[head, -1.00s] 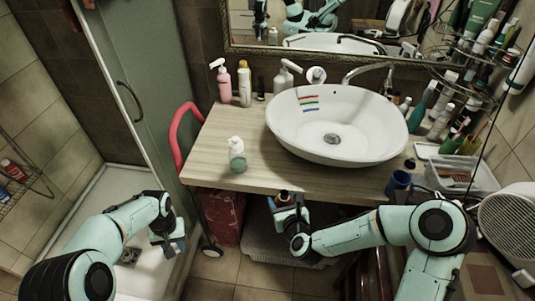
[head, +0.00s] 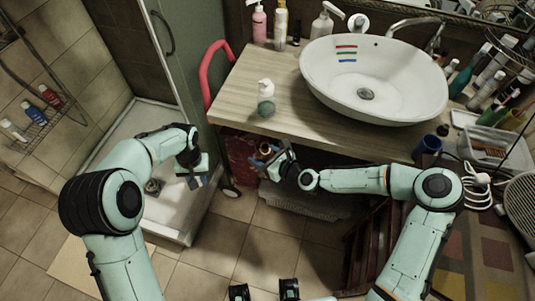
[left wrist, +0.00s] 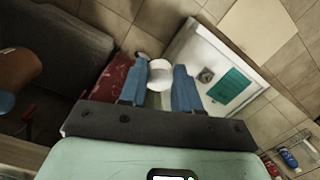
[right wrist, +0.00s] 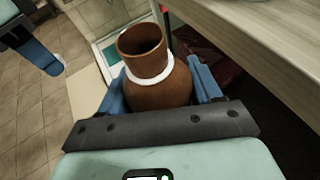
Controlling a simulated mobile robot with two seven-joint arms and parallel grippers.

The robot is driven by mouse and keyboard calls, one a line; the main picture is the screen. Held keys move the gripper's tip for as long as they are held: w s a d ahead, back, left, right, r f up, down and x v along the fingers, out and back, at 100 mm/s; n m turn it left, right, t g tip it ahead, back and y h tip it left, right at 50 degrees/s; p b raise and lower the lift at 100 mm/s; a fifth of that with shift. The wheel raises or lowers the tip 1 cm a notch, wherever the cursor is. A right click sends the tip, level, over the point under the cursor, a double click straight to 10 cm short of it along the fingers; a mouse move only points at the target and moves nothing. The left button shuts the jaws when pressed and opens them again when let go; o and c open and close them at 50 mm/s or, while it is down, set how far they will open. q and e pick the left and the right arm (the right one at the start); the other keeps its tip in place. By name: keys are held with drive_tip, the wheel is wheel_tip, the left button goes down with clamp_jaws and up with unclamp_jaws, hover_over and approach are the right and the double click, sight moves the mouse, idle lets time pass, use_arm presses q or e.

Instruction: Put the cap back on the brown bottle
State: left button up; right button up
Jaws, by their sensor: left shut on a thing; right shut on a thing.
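The brown bottle (right wrist: 155,88) stands uncapped in my right gripper (right wrist: 162,92), its open mouth facing up with a pale ring around the neck. In the head view my right gripper (head: 274,158) holds the bottle (head: 265,149) in front of the counter's front edge. My left gripper (head: 193,172) is left of it, apart from the bottle. In the left wrist view my left gripper (left wrist: 160,85) is shut on a small white cap (left wrist: 160,73). The bottle (left wrist: 18,68) shows at that view's left edge. The cap is not clear in the head view.
A shower tray (head: 160,205) lies below my left gripper.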

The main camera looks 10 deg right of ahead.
use_arm(q)
drive_tip(key=w+d+r+m, duration=0.3)
drive_tip(key=w+d+r, duration=0.3)
drive_tip(key=d, duration=0.4)
drive_tip(key=m, duration=0.3)
approach(264, 144)
drive_tip(key=s, duration=0.2)
drive_tip(key=shift+a+f+t+h, duration=0.25)
drive_tip(key=shift+f+t+h, duration=0.05)
drive_tip(key=shift+f+t, duration=0.1)
drive_tip(key=shift+f, duration=0.1)
drive_tip(key=shift+f, duration=1.95)
drive_tip(key=shift+s+f, duration=0.1)
drive_tip(key=shift+f, duration=0.75)
drive_tip(key=shift+f, duration=0.6)
